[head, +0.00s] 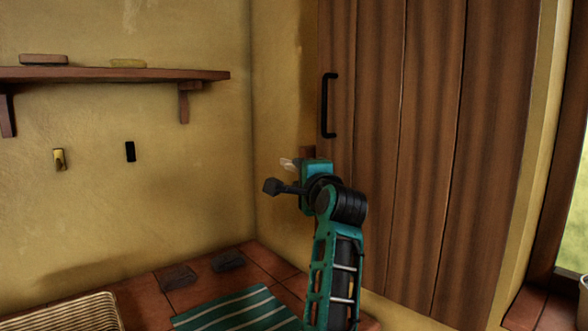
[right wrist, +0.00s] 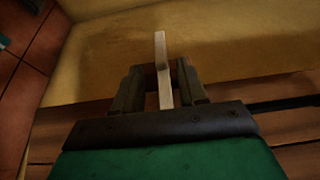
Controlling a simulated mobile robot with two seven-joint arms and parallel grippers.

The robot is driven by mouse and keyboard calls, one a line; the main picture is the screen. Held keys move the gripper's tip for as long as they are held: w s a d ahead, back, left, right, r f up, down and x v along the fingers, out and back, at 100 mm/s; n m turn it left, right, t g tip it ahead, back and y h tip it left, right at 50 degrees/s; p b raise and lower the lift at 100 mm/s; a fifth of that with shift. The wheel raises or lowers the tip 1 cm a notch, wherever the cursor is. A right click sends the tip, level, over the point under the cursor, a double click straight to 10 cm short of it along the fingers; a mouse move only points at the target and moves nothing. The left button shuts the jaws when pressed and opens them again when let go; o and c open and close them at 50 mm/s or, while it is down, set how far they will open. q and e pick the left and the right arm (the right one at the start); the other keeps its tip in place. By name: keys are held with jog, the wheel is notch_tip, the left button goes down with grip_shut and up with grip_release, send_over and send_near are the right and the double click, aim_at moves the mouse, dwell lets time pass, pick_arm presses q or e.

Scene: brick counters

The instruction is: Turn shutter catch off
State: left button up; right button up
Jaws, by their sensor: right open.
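The wooden shutter (head: 430,130) has a black bar handle (head: 329,105) and is shut against the wall. The shutter catch is a pale bar (head: 288,163) at the shutter's left edge, partly hidden by my right gripper (head: 314,171) in the head view. In the right wrist view the catch (right wrist: 160,48) stands lengthwise between the two fingers of my right gripper (right wrist: 160,80). The fingers are open, one on each side of the bar; whether either touches it I cannot tell. My left gripper is not in view.
A wall shelf (head: 110,75) holds two small blocks. A brass plate (head: 59,159) and a black plate (head: 130,151) are on the left wall. Below, a brick counter (head: 150,285) carries a striped cloth (head: 235,312), two dark pieces and a wicker basket (head: 70,315).

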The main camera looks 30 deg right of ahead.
aim_at(295, 170)
jog(key=shift+x, duration=2.65)
jog(key=shift+c, duration=0.4)
grip_shut()
